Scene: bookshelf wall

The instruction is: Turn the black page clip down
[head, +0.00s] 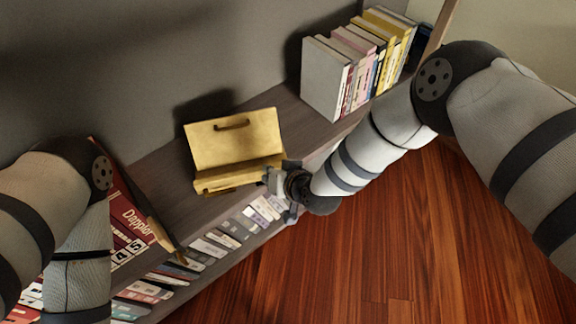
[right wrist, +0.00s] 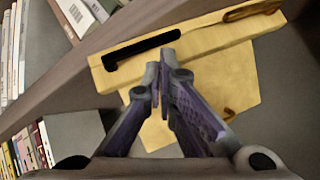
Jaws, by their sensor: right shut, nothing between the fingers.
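A yellow wooden book stand (head: 235,145) sits on the shelf in the head view. Its board leans back and has a dark handle slot near the top. In the right wrist view, the black page clip (right wrist: 140,47) lies along the stand's front ledge (right wrist: 212,40), and a brownish-yellow clip (right wrist: 250,11) is at the ledge's other end. My right gripper (right wrist: 164,56) is shut and empty, its fingertips right beside one end of the black clip; I cannot tell if they touch. In the head view, my right gripper (head: 277,181) is at the stand's right front corner. My left gripper is out of view.
A row of books (head: 325,80) stands on the shelf at the upper right. More books (head: 210,247) fill the shelf below. A red book (head: 130,215) is at the left, beside my left arm. The wooden floor (head: 400,240) at the right is clear.

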